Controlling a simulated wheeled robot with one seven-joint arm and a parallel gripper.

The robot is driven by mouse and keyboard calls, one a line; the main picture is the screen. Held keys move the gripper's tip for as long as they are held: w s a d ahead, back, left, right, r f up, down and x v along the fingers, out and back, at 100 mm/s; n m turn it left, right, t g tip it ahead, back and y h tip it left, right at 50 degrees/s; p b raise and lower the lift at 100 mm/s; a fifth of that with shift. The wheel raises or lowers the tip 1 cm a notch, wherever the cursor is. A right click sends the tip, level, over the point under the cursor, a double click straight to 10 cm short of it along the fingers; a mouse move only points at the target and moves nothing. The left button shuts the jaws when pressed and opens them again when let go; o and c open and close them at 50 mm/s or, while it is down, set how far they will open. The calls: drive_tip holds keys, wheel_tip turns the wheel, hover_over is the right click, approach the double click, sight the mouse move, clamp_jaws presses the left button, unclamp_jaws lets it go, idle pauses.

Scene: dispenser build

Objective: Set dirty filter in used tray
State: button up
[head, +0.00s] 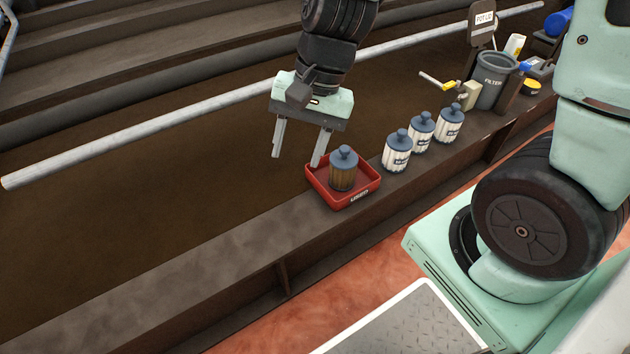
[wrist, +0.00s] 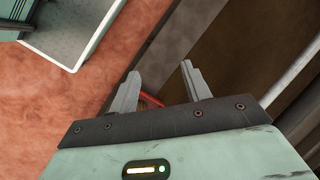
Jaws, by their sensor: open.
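The dirty filter (head: 343,172), brown with a blue-grey cap and knob, stands upright inside the red used tray (head: 351,197) on the ledge. My gripper (head: 297,160) is open and empty, apart from the filter, above and to the left of the tray in the head view. In the wrist view my gripper's two fingers (wrist: 159,90) are spread with nothing between them. A bit of the red tray (wrist: 151,99) shows between and beyond the fingers there; most of it is hidden.
Several white filters with blue-grey caps (head: 397,152) stand on the ledge right of the tray. Beyond them are a yellow-handled valve (head: 449,86), a grey FILTER housing (head: 491,80) and a POT LID plate (head: 484,19). A long pale pipe (head: 200,115) runs behind. The ledge left of the tray is clear.

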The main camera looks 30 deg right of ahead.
drive_tip(key=s+a+r+n+h, duration=0.1)
drive_tip(key=s+a+r+n, duration=0.1)
drive_tip(key=s+n, duration=0.4)
drive_tip(key=s+a+r+n+h, duration=0.1)
drive_tip(key=s+a+n+h, duration=0.1)
drive_tip(key=s+n, duration=0.4)
drive_tip(key=a+n, duration=0.1)
drive_tip(key=n, duration=0.2)
drive_tip(key=shift+r, duration=0.35)
wheel_tip(320, 180, up, 32)
drive_tip(key=p, duration=3.1)
drive_tip(key=shift+f, duration=0.25)
